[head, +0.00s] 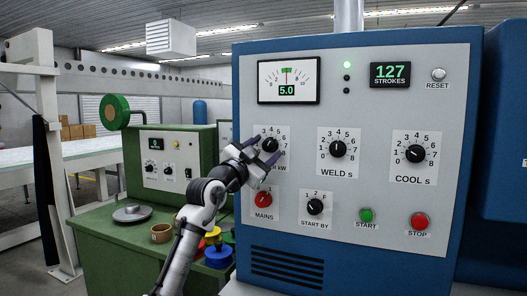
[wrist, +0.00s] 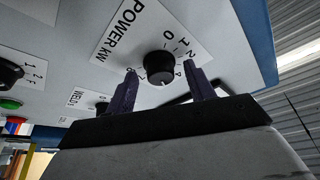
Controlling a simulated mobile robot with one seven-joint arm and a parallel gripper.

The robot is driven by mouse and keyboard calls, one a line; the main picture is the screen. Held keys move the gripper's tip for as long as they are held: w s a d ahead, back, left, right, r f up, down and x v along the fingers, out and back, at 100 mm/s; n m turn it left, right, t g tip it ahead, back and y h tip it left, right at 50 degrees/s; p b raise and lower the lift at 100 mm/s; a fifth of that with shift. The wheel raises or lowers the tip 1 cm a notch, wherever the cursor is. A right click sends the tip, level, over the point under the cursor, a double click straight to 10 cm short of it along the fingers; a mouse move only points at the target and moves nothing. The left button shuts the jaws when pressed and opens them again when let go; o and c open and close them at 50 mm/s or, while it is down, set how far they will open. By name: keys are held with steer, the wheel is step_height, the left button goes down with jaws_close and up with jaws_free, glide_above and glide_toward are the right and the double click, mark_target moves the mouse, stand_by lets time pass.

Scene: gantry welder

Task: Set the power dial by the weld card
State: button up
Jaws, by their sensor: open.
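The power dial (head: 269,145) is a black knob on a white scale plate at the upper left of the blue cabinet's panel. Its plate reads POWER kW in the wrist view, where the knob (wrist: 160,66) is clear; its exact setting is hard to read. My gripper (head: 262,148) is open at the dial and covers part of its plate. In the wrist view my gripper's two dark fingers (wrist: 163,88) stand apart on either side of the knob; I cannot tell whether they touch it. The meter (head: 288,80) above shows 5.0. I see no weld card I can identify.
WELD (head: 338,149) and COOL (head: 413,153) dials sit to the right. Below are the red MAINS knob (head: 263,199), START BY knob (head: 315,207), green START button (head: 366,215) and red STOP button (head: 419,221). A green bench (head: 112,250) stands left with small items.

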steer(key=b+v, duration=0.5)
steer(key=v, duration=0.8)
steer(key=shift+s+a+f, duration=0.15)
steer(key=shift+s+f, duration=0.05)
steer(key=shift+s, duration=0.15)
